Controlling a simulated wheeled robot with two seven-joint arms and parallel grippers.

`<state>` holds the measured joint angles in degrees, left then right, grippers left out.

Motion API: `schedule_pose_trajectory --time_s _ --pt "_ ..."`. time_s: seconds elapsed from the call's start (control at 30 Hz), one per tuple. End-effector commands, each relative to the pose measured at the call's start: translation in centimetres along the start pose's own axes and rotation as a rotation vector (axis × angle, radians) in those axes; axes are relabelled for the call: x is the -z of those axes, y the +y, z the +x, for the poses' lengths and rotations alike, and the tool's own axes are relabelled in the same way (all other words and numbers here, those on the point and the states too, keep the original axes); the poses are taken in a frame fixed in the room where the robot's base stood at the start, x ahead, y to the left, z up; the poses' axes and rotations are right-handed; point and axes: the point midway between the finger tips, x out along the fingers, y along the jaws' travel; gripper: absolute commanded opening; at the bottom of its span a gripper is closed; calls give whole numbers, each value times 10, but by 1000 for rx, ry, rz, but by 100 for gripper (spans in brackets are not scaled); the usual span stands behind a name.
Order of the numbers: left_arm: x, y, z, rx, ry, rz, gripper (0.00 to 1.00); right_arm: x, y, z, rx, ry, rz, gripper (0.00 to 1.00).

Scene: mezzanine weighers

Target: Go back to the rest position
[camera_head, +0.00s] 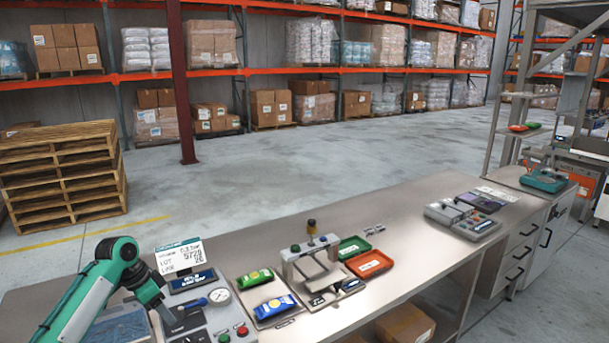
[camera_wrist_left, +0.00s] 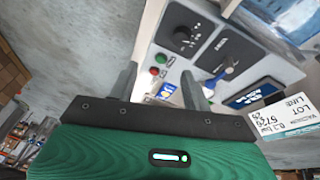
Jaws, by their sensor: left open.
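My left arm comes in from the left in the head view, and its dark left gripper (camera_head: 170,314) points down over the grey control panel at the near left of the bench. In the left wrist view the two dark fingers of this gripper (camera_wrist_left: 157,88) stand apart with nothing held between them. Beyond the fingers is the grey control panel (camera_wrist_left: 175,72) with a black dial, a red button and a green button. I cannot tell the exact gap between fingertips and panel. My right gripper is in neither view.
The long bench (camera_head: 420,220) bears a display sign (camera_head: 180,255), a green packet (camera_head: 255,278), a blue packet (camera_head: 276,306), a metal frame fixture (camera_head: 310,258), a green tray (camera_head: 353,246) and a red tray (camera_head: 369,264). Pallets (camera_head: 62,180) stand at left.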

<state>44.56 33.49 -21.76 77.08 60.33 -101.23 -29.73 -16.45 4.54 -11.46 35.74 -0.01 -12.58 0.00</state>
Motion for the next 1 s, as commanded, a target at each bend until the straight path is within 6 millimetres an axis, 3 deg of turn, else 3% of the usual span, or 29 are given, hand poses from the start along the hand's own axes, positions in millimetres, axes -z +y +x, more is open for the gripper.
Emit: schedule_pose_trajectory --time_s 0.17,0.3,0.5,0.73,1.0 --pt "-14 34 53 15 -34 -1 49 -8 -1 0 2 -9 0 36" --pt "-33 73 101 39 -55 -16 49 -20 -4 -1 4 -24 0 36" --pt "-64 134 152 80 -57 -56 49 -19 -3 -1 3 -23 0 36" --pt "-105 203 184 134 -34 -138 49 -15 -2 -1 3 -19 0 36" --pt "-158 275 187 213 5 -287 49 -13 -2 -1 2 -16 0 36"
